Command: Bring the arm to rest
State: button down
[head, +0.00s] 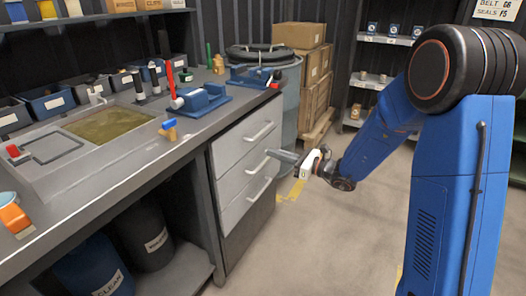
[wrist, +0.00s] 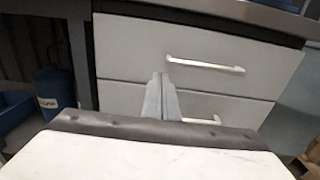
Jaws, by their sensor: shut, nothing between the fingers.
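My gripper (head: 277,153) is at the end of my blue arm, in front of the drawer unit to the right of the bench. In the wrist view my gripper (wrist: 161,85) shows its two grey fingers pressed together, with nothing between them. The fingers point at the white drawer fronts, near the drawer handles. Whether they touch a handle or stand apart from it is hard to tell.
The drawers (head: 242,152) look shut. The workbench (head: 130,165) holds a sink, a blue vise (head: 203,98), bins and small parts. Open floor (head: 310,240) lies below and around my arm.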

jog(key=s+d+r+n+g+h, duration=0.3)
jog(key=s+n, duration=0.4)
jog(key=s, duration=0.6)
jog(key=s+d+r+n+g+h, duration=0.15)
jog(key=s+n+g, duration=0.45)
jog(key=s, duration=0.8)
jog(key=s+d+n+t+h, duration=0.2)
jog(key=s+d+n+h, duration=0.3)
jog(key=d, duration=0.5)
jog(key=s+d+n+t+h, duration=0.3)
jog(key=s+d+n+h, duration=0.2)
jog(key=s+d, duration=0.3)
jog(key=d+h, duration=0.1)
jog(key=d, duration=0.2)
jog(key=shift+d+f+n, duration=0.25)
jog(key=shift+n, duration=0.05)
